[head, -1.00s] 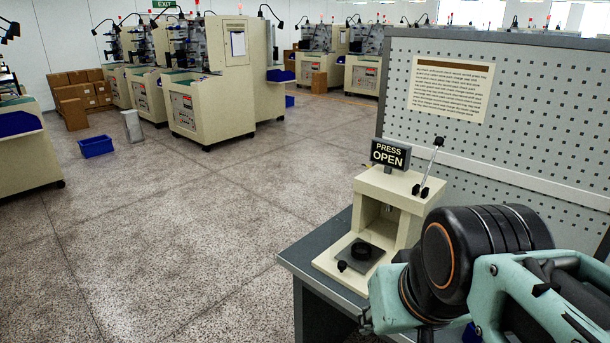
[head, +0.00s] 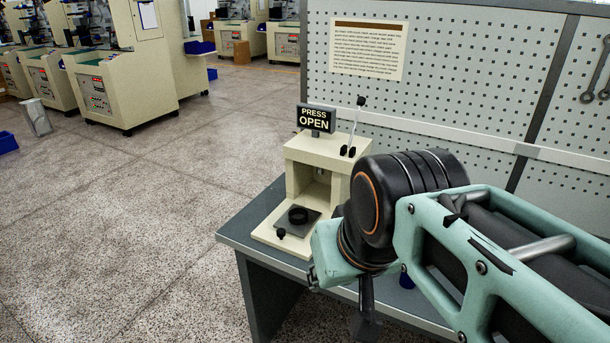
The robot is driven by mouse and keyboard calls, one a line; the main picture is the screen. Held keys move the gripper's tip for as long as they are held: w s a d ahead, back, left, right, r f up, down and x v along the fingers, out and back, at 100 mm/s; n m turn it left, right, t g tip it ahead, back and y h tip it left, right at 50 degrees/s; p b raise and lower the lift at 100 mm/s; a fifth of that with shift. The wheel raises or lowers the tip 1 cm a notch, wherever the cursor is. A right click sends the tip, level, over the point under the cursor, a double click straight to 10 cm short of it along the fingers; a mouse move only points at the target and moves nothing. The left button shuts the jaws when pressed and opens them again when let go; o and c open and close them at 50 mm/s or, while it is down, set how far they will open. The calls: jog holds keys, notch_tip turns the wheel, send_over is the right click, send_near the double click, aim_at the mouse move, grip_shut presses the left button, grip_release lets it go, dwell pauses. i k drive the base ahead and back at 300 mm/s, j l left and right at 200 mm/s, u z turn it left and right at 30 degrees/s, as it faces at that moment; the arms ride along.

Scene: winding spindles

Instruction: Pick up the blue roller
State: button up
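A small patch of blue (head: 406,279) shows on the bench just behind my arm. It may be the blue roller, but my arm hides most of it, so I cannot tell its shape. My arm reaches in from the right over the bench. A dark part that looks like my gripper (head: 367,312) hangs below the wrist at the bench's front edge, left of the blue patch. Its fingers cannot be made out, nor whether it holds anything.
A cream press (head: 310,180) with an "PRESS OPEN" sign (head: 315,118) stands at the left end of the grey bench (head: 238,236). A pegboard (head: 450,75) rises behind. Open floor lies left; winding machines (head: 115,90) stand beyond.

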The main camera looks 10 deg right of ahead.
aim_at(405, 281)
jog(key=z, duration=1.1)
jog(key=i+l, duration=0.15)
jog(key=l, duration=0.15)
jog(key=i+l+u, duration=0.1)
jog(key=l, duration=0.25)
jog(key=i+l+u, duration=0.1)
jog(key=i+l, duration=0.15)
jog(key=l, duration=0.1)
